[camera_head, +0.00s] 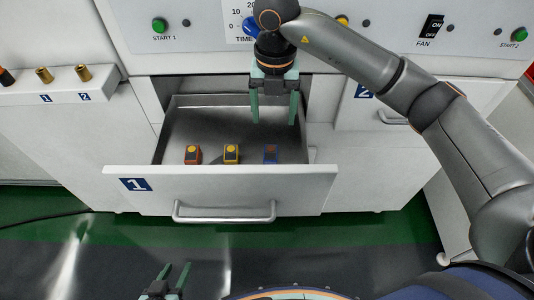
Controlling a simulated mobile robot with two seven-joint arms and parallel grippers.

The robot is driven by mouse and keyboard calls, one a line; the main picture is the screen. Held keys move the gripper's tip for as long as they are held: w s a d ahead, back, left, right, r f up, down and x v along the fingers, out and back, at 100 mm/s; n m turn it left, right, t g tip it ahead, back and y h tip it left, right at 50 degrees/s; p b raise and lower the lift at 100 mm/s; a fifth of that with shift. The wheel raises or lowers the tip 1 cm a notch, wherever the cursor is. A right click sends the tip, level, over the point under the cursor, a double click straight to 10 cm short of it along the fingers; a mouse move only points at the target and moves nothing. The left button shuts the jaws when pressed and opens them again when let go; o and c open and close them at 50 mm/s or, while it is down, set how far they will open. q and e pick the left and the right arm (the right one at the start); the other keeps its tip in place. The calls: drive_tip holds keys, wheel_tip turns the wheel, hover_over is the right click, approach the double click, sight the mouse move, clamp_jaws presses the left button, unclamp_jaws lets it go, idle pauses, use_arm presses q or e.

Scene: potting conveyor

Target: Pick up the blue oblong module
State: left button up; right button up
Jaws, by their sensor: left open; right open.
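The open drawer (228,180) is marked 1 and has a bar handle (224,217). An orange-red module (193,154) and a yellow module (231,154) stand left of the blue one. The control panel (200,38) is behind. A closed drawer (440,92) is at right.

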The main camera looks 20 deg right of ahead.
hover_over(270, 152)
drive_tip(key=f, duration=0.6)
drive_tip(key=shift+s+d+f, duration=0.25)
drive_tip(key=shift+s, duration=0.05)
drive_tip(key=shift+w+a+f, duration=0.1)
drive_tip(key=shift+w+f, duration=0.05)
drive_tip(key=shift+f, duration=1.3)
drive_tip(key=shift+w+a+f, duration=0.1)
drive_tip(key=shift+f, duration=1.35)
clamp_jaws()
